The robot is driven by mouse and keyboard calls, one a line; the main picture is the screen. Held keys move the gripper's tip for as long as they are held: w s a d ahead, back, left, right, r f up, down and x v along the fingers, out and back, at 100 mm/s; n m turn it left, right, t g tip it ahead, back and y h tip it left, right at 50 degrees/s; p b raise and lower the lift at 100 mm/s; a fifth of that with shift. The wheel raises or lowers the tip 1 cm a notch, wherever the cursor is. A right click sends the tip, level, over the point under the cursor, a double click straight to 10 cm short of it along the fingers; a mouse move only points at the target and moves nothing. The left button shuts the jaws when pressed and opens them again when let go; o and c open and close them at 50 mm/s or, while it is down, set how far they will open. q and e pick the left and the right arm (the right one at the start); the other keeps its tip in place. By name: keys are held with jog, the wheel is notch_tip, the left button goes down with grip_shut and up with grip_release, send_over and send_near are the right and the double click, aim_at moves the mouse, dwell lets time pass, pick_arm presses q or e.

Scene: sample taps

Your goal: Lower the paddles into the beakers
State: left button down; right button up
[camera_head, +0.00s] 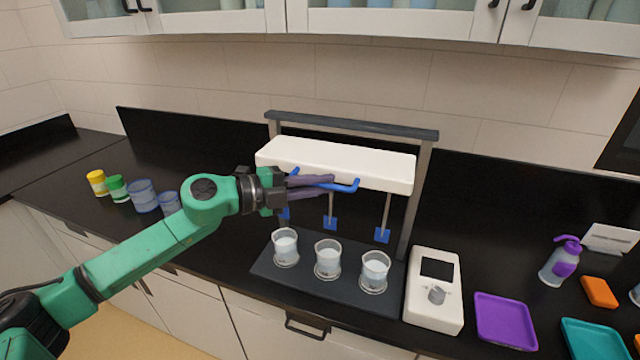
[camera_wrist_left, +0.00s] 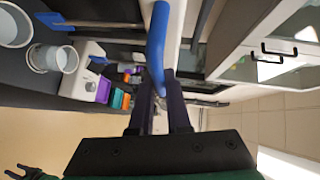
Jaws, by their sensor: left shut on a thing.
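A white stirrer head (camera_head: 340,163) spans a frame above a dark base plate (camera_head: 318,292). Blue paddles (camera_head: 382,235) on thin rods hang from it, above the beakers and apart from them. Three beakers, the left (camera_head: 285,248), middle (camera_head: 327,259) and right (camera_head: 375,272), stand on the plate with pale contents. My left gripper (camera_head: 312,188) is shut on the blue handle (camera_head: 347,186) at the front of the head. The handle also shows between the fingers in the left wrist view (camera_wrist_left: 157,45). The left paddle is partly hidden behind my arm. My right gripper is not seen.
A white control box (camera_head: 433,290) with a knob stands right of the plate. Several jars (camera_head: 143,195) stand left, near my arm. Cabinets hang above.

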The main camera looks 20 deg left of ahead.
pick_arm(q)
notch_tip(320, 180, down, 14)
jog(key=b, duration=0.9)
jog(key=shift+r+b, duration=0.2)
jog(key=shift+b, duration=0.1)
jog(key=c, duration=0.9)
grip_release()
jog(key=shift+f, duration=0.1)
jog(key=shift+w, duration=0.1)
